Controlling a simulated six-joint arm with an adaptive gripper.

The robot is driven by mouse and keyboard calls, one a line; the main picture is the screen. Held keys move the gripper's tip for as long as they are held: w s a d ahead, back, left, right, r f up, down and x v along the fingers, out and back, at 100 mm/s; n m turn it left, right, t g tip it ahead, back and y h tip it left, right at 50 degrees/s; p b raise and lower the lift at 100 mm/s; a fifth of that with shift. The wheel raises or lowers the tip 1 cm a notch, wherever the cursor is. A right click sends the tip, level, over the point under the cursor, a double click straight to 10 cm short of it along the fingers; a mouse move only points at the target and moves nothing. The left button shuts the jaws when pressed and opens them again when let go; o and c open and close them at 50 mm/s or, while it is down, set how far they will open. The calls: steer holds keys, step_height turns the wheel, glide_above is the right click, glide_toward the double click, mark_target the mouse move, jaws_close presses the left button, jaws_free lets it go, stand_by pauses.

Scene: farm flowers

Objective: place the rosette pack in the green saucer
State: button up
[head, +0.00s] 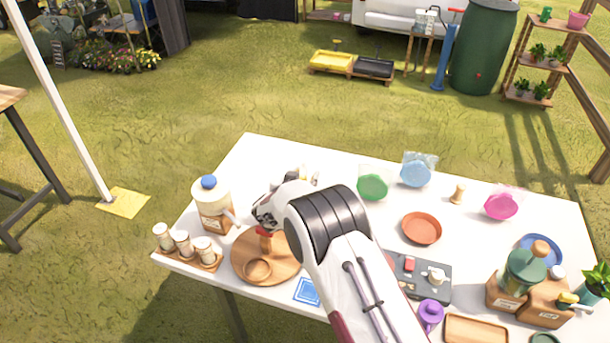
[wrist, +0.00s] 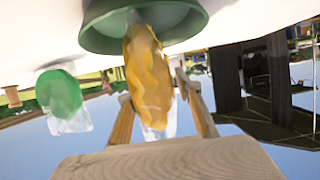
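The yellow-orange rosette pack (wrist: 150,75) stands edge-on between the two fingers of my gripper (wrist: 155,85) in the wrist view. The fingers close in on both its sides, and clear wrap shows at one end. The wrist view is upside down. The green saucer (wrist: 95,32) stands on the white table, and the pack's far end overlaps it in the picture. I cannot tell whether the pack touches it. In the head view my arm hides the gripper tips, the pack and the saucer.
A green pack (head: 372,187), a blue pack (head: 416,173) and a pink pack (head: 502,207) stand on the table (head: 335,160). A terracotta saucer (head: 422,228) lies right of my arm. A white-and-wood jar (head: 213,205) and round wooden board (head: 243,268) are left.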

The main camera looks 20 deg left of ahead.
steer(key=shift+r, duration=0.15)
steer(key=shift+r, duration=0.5)
steer(key=shift+v, duration=1)
steer(key=v, duration=0.2)
steer(key=shift+s, duration=0.35)
step_height(320, 180, up, 5)
steer(key=shift+s+r, duration=0.1)
steer(key=shift+r, duration=1)
